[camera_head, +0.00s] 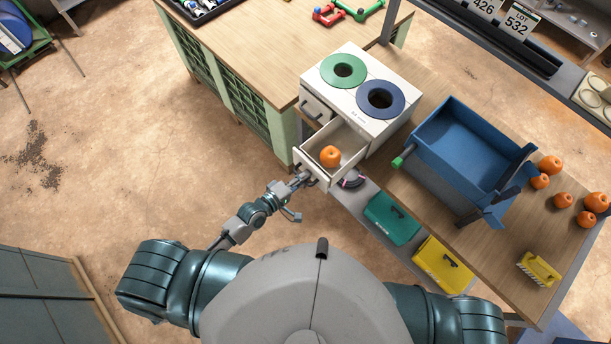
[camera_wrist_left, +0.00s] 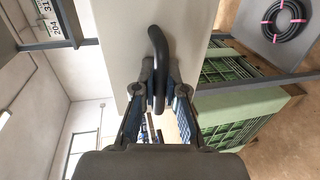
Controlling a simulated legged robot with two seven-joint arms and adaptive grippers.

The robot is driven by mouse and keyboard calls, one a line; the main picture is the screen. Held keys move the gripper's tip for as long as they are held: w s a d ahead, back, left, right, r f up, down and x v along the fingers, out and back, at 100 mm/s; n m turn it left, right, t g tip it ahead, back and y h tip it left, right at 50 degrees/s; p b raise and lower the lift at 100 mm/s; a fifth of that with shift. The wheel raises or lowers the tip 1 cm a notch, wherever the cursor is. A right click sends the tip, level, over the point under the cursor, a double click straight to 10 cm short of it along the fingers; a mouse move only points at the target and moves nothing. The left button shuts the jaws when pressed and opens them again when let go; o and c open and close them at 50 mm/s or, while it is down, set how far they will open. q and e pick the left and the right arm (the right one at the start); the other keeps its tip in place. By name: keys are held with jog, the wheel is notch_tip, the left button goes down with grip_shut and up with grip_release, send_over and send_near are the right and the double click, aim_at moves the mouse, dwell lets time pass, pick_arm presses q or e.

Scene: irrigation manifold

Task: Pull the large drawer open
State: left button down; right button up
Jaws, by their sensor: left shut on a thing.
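The large drawer (camera_head: 349,143) juts out from the lower part of the white cabinet (camera_head: 330,87), open, with an orange fruit (camera_head: 330,156) lying inside. Its pale front (camera_wrist_left: 118,40) fills the middle of the left wrist view. A dark curved handle (camera_wrist_left: 159,45) stands out from that front. My left gripper (camera_head: 301,180) is at the drawer's front; in the left wrist view its two fingers (camera_wrist_left: 160,92) are closed around the handle. My right gripper is out of view.
A smaller drawer (camera_head: 312,108) sits beside it, with green and blue ringed holes on the cabinet top. A blue bin (camera_head: 461,150), loose oranges and a yellow brush (camera_head: 540,268) are on the bench at right. Green (camera_head: 391,219) and yellow (camera_head: 443,265) cases lie below.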

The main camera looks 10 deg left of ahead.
pick_arm(q)
jog(key=c, duration=1.2)
grip_release()
jog(key=shift+w+a, duration=0.25)
jog(key=shift+w, duration=0.05)
jog(key=shift+a, duration=0.1)
jog(key=v, duration=1.2)
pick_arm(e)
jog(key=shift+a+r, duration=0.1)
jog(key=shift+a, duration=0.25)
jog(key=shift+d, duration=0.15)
